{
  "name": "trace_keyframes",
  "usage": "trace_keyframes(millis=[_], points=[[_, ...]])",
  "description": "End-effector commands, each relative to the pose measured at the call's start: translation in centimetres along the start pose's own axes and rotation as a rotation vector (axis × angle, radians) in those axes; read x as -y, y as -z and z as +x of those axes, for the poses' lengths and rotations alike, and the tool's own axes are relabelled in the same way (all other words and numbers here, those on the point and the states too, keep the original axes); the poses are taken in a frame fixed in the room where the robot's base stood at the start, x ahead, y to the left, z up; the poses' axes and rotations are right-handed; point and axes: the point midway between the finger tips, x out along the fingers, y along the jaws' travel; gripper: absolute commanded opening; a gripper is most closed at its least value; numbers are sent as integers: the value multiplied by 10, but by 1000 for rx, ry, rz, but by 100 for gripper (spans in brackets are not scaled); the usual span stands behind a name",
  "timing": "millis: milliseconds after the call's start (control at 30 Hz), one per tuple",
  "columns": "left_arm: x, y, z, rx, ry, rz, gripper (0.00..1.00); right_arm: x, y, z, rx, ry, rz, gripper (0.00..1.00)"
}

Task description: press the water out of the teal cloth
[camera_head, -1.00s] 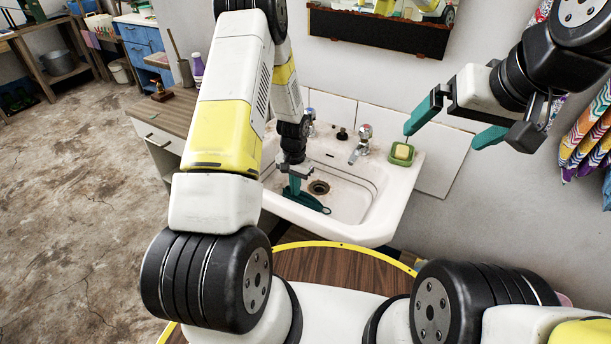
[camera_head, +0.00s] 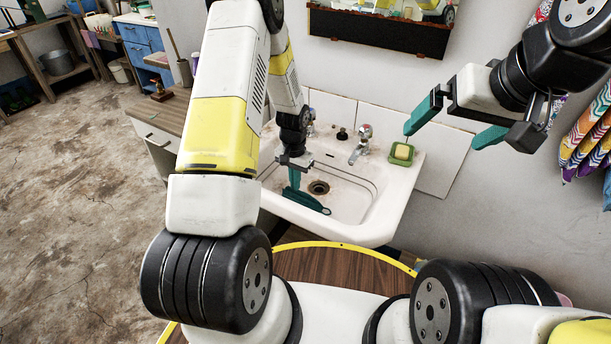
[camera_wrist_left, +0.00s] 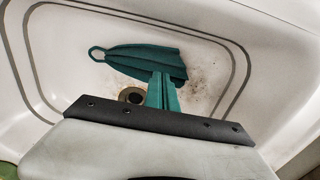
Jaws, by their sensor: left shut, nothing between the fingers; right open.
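The teal cloth (camera_head: 309,201) lies bunched on the floor of the white sink (camera_head: 360,228), just beside the drain (camera_head: 319,187). In the left wrist view the cloth (camera_wrist_left: 145,60) is a folded fan shape with a small loop at its left end. My left gripper (camera_head: 293,186) points down into the sink, its teal fingers shut with nothing between them. In the left wrist view its fingertips (camera_wrist_left: 161,78) meet the near edge of the cloth; whether they press on it is hard to tell. My right gripper (camera_head: 455,122) is open and empty, raised at the right of the sink.
A tap (camera_head: 361,145) stands on the sink's back ledge. A green soap dish (camera_head: 402,154) with soap sits at the back right corner. A wooden-topped cabinet (camera_head: 160,118) stands at the left. Patterned cloths (camera_head: 588,135) hang at the far right.

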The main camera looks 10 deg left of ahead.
Motion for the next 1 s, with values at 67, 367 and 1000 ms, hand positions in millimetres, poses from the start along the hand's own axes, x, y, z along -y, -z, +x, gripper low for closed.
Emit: trace_keyframes(millis=[67, 367, 1000], points=[[0, 1, -9, -3, 1, 0, 0, 0, 0, 0, 0, 0, 0, 100], [0, 1, -40, -3, 2, 0, 0, 0, 0, 0, 0, 0, 0, 100], [0, 1, -52, -4, 2, 0, 0, 0, 0, 0, 0, 0, 0, 100]])
